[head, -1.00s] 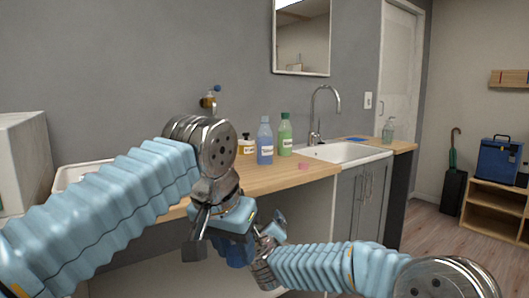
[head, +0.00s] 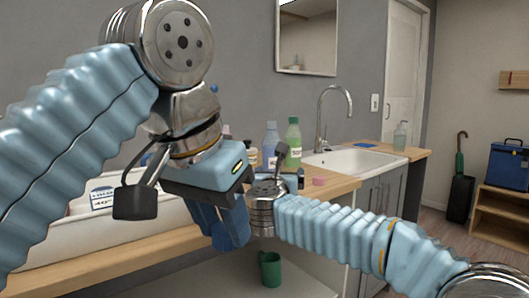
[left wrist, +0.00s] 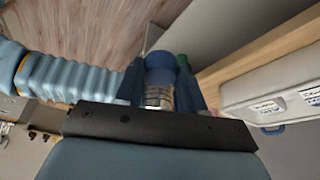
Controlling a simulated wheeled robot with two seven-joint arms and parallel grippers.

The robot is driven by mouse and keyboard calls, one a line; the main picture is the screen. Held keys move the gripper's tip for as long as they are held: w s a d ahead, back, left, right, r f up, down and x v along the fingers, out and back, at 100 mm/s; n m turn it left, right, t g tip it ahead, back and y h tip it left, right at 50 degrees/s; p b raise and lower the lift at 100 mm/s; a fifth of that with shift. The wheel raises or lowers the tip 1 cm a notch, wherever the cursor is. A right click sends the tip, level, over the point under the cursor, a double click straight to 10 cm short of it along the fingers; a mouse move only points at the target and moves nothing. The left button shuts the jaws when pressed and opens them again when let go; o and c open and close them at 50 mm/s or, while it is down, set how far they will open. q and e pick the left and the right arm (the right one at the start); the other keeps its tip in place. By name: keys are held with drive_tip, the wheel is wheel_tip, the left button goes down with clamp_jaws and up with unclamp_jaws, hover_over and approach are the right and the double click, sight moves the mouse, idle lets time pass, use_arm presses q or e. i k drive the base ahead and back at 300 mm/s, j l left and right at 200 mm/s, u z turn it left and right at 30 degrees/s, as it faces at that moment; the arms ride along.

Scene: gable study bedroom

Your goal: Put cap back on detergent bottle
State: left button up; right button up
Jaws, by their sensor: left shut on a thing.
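My left gripper (head: 230,236) hangs in front of the counter. In the left wrist view its fingers (left wrist: 164,78) are shut on a rounded blue thing (left wrist: 160,66); I cannot tell what it is. A blue bottle (head: 271,146) and a green bottle (head: 293,142) stand upright on the counter, behind my arms. A small pink disc (head: 319,181), perhaps a cap, lies on the wooden counter near its front edge. My right arm reaches in from the right. Its wrist (head: 262,212) is beside my left gripper, and its fingers are hidden.
The sink (head: 352,161) with its tap (head: 322,118) is right of the bottles, with a clear bottle (head: 400,136) beyond it. A white tray (head: 60,238) with labelled things is at left. A green cup (head: 270,270) stands below the counter.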

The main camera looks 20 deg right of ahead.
sight(271, 139)
drive_tip(key=i+l, duration=0.1)
drive_tip(key=i, duration=0.35)
drive_tip(key=i+l, duration=0.4)
drive_tip(key=l, duration=0.15)
